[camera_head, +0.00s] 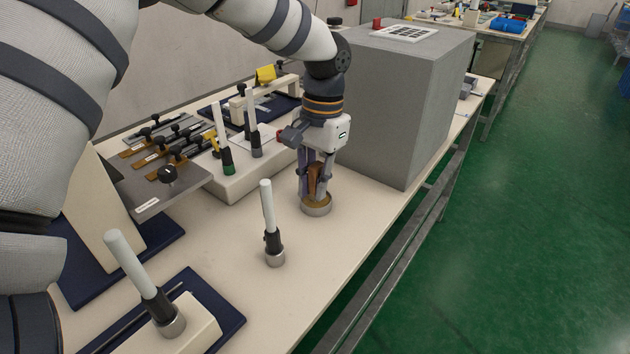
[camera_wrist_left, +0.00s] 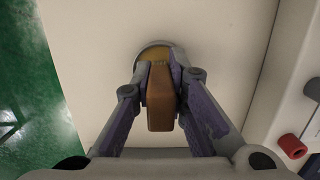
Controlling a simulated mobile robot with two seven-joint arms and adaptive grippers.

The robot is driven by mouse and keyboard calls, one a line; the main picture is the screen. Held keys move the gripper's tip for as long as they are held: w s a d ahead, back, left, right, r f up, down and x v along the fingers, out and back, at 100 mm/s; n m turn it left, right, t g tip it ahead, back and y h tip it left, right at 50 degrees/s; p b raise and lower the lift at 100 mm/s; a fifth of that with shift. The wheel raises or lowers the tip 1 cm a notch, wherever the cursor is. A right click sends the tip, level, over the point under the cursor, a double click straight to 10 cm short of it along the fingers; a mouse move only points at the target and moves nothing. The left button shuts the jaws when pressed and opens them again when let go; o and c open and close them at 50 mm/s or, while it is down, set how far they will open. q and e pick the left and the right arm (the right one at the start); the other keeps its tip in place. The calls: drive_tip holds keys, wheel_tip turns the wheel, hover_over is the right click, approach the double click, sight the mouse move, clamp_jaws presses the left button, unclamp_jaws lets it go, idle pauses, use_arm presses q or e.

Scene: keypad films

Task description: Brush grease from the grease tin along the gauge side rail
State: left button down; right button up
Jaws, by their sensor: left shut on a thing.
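My left gripper (camera_head: 316,188) points down over the grease tin (camera_head: 317,208), a low round metal tin on the pale bench. It is shut on the brush, whose brown block-like handle (camera_head: 314,176) shows between the fingers. In the left wrist view, the brush (camera_wrist_left: 160,97) is between the fingers (camera_wrist_left: 160,80), and its far end is over the tin's yellowish inside. The tin's rim (camera_wrist_left: 140,50) is partly hidden by the brush and fingers. I cannot tell whether the bristles touch the grease. I cannot make out for sure which part is the gauge side rail. My right gripper is not in view.
A large grey box (camera_head: 400,110) stands just behind and right of the gripper. A white-handled tool (camera_head: 268,215) stands upright in front of the tin. A metal plate with black knobs (camera_head: 150,195) and a white block (camera_head: 240,180) lie left. The bench's right edge is close.

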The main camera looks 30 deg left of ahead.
sight(315, 166)
use_arm(q)
drive_tip(key=shift+f, duration=0.35)
idle(0.3)
drive_tip(key=shift+f, duration=0.1)
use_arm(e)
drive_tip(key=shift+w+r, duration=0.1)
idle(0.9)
use_arm(q)
wheel_tip(315, 166, up, 5)
drive_tip(key=shift+r+p, duration=0.2)
drive_tip(key=shift+p, duration=0.45)
drive_tip(key=shift+r, duration=0.85)
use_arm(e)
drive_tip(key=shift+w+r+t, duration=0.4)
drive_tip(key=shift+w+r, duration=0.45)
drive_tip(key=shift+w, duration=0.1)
